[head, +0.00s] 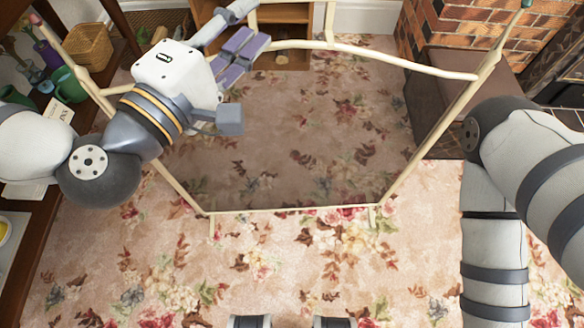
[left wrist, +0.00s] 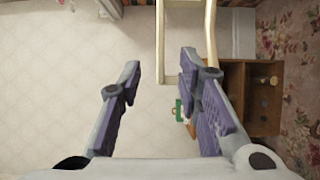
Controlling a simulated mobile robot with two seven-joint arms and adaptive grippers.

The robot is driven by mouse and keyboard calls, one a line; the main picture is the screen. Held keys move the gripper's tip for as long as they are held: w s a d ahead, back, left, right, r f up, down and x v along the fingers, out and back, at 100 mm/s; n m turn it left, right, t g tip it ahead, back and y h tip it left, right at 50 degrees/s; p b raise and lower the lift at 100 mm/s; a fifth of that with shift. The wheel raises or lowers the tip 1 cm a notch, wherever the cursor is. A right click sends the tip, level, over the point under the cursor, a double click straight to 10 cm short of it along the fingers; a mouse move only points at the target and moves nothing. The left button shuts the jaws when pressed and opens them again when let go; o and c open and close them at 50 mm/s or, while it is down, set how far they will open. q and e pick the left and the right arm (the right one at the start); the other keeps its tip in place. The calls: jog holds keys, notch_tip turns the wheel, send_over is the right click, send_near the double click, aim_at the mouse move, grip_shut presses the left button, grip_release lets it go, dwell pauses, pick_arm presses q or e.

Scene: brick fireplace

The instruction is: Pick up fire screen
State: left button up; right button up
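The fire screen, a cream frame (head: 400,62) with a dark see-through panel (head: 290,150), stands on the floral carpet in front of me. Its top rail spans the head view, and its lower bar (head: 285,210) sits near the carpet. My left gripper (head: 243,48) is over the screen's upper left part, beside the top rail. In the left wrist view the purple fingers (left wrist: 160,85) are apart with nothing held between them. Cream bars (left wrist: 209,35) show beyond the fingertips; contact cannot be told. My right arm comes in at the right, but its gripper is out of view.
A dark wooden shelf (head: 85,130) with a wicker basket (head: 88,46) and green cups (head: 70,84) stands at left. A brick fireplace (head: 465,30) is at upper right, a wooden cabinet (head: 290,60) at the back. The near carpet (head: 290,265) is clear.

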aim_at(281, 0)
pick_arm(q)
jog(key=x, duration=1)
jog(key=shift+s+d, duration=0.3)
jog(key=shift+d, duration=0.1)
jog(key=shift+f, duration=0.1)
grip_shut()
jog(key=shift+r, duration=0.25)
